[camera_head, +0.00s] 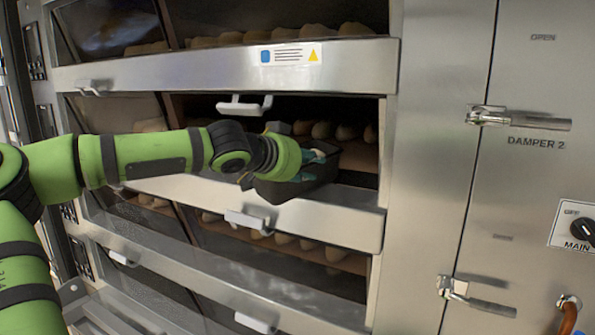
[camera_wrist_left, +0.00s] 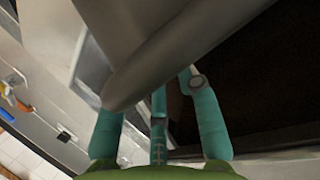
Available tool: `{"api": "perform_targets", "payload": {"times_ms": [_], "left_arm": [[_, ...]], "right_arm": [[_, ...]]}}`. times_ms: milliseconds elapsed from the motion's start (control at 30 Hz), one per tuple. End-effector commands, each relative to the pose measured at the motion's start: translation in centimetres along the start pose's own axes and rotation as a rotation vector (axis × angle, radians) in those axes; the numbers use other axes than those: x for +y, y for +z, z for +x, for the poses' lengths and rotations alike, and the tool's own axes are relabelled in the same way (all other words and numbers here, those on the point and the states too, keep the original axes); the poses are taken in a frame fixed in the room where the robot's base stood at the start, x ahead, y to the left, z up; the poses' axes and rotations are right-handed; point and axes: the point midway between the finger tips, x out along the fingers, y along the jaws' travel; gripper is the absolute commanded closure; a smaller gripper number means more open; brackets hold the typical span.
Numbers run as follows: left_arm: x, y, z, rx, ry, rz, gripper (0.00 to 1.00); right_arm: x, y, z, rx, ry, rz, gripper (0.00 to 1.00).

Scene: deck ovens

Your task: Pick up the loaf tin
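The loaf tin (camera_head: 300,185) is a dark grey, open-topped box at the mouth of the middle oven deck, over the deck's front sill. Whether it rests there or is clear of the sill is hard to tell. In the left wrist view a broad grey edge, probably the tin (camera_wrist_left: 150,65), crosses close above my teal fingers (camera_wrist_left: 158,100). The fingers stand apart, and the edge hides part of them; a firm hold is not clear. My right gripper is out of view.
Loaves (camera_head: 345,131) stand deeper in the middle deck. A handle (camera_head: 244,105) juts out just above my left wrist, and another handle (camera_head: 247,219) is below. A steel panel with a latch (camera_head: 520,119) closes the right side.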

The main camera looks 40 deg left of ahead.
Motion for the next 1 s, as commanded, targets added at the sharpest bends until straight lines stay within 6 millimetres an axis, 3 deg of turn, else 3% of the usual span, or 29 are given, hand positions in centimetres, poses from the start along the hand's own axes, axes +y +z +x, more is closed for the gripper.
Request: {"api": "perform_targets", "payload": {"times_ms": [133, 467, 567, 1000], "left_arm": [[-0.1, 0.0, 1.2, -0.002, -0.001, 0.001, 0.68], [0.0, 0.0, 1.6, 0.001, -0.001, -0.001, 0.68], [0.0, 0.0, 1.6, 0.001, -0.001, -0.001, 1.0], [-0.1, -0.3, 1.5, 0.005, -0.002, 0.002, 1.0]], "right_arm": [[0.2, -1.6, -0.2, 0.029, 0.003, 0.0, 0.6], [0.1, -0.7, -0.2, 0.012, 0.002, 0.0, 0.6], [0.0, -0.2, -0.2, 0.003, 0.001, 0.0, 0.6], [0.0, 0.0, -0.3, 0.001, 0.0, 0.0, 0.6]]}}
